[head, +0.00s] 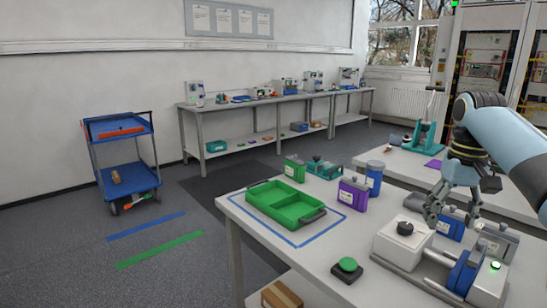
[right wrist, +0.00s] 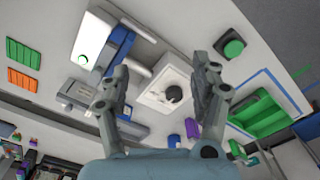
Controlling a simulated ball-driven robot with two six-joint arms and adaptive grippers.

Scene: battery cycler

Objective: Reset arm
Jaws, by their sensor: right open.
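My right gripper (head: 450,218) comes in from the right and points down above the white table (head: 345,230). Its fingers are apart with nothing between them. In the right wrist view the two fingers (right wrist: 160,82) frame the white cycler, whose black knob (right wrist: 174,94) shows between them. In the head view the white cycler (head: 400,243) stands just below and left of the gripper, with a blue block (head: 466,270) at its right part. A blue battery (head: 450,228) and a grey battery (head: 498,242) stand close behind it. My left gripper is not in view.
A green tray (head: 258,207) lies inside a blue outline. Green (head: 295,168), purple (head: 353,193) and blue (head: 374,178) containers stand behind and beside it. A green button (head: 348,265) sits near the front edge. A blue cart (head: 122,165) stands at left. The table between tray and cycler is clear.

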